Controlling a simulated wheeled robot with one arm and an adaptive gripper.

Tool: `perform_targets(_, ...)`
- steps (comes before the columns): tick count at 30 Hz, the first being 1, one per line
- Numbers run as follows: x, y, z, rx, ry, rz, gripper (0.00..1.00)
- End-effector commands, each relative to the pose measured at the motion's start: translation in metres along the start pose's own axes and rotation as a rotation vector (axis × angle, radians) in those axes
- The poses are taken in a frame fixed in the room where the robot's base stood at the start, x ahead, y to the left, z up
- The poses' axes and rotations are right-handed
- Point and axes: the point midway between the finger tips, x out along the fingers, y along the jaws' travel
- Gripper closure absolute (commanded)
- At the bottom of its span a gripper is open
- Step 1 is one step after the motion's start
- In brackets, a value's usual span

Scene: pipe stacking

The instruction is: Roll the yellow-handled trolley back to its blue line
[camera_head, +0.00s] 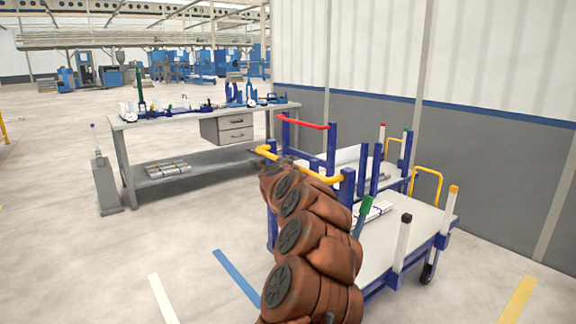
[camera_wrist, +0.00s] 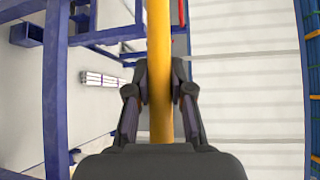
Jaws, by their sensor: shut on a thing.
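The yellow-handled trolley (camera_head: 415,235) has a pale deck, a blue frame and posts. Its yellow handle (camera_head: 326,178) is at the near left end, partly covered by my brown arm. In the wrist view, my gripper (camera_wrist: 160,88) is shut around the yellow handle (camera_wrist: 159,38), which runs between its fingers. A small bundle of pipes shows on the deck (camera_wrist: 99,80). The blue line (camera_head: 237,276) is on the floor to the left of the trolley, apart from it. My fingers are hidden behind my arm in the head view.
A red-handled trolley (camera_head: 301,123) stands close behind. A grey workbench (camera_head: 185,118) with drawers and a grey bin-like stand (camera_head: 107,183) are further left. A white line (camera_head: 163,299) and a yellow line (camera_head: 517,299) mark the floor. A wall (camera_head: 470,130) bounds the right. Floor at left is clear.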

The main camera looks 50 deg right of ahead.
Motion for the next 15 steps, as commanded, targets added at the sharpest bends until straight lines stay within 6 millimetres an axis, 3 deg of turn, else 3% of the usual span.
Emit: perform_targets(15,0.0064,0.0015,-0.0015,0.000,-0.007,0.005,1.00)
